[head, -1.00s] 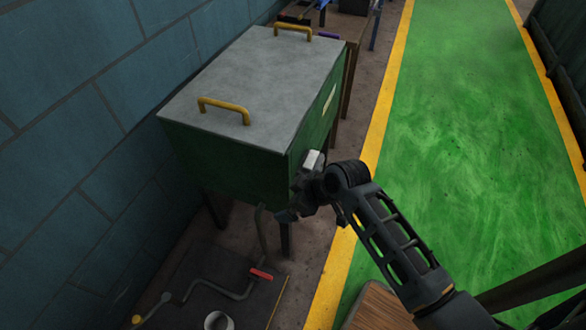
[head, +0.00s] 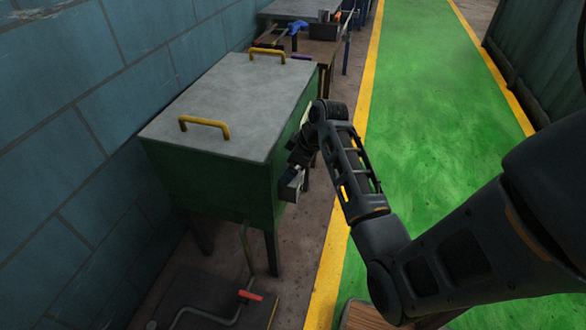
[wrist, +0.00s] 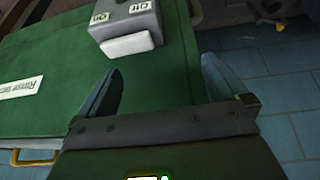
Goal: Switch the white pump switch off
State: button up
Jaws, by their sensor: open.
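The white pump switch (wrist: 127,45) is a pale lever on a small grey box on the green tank's side. On and Off labels show on the box in the wrist view; I cannot tell which position the lever is in. In the head view the switch box (head: 291,186) is partly visible at the tank's near right corner, just below my gripper (head: 300,156). In the wrist view my gripper (wrist: 162,85) is open and empty. Its fingers are apart from the lever, which lies ahead and slightly left of the gap between them.
The green tank (head: 215,190) has a grey lid with two yellow handles (head: 204,127). A white label (wrist: 20,87) is on its side. A crank with a red grip (head: 250,296) sits low in front. A bench with tools (head: 305,45) stands beyond. The green walkway (head: 440,120) is clear.

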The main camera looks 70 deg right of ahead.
jog(key=s+d+r, duration=0.2)
jog(key=d, duration=0.3)
jog(key=shift+y, duration=0.3)
jog(key=shift+b+x, duration=0.55)
jog(key=shift+x, duration=3.3)
jog(key=shift+s, duration=0.1)
jog(key=shift+c, duration=0.2)
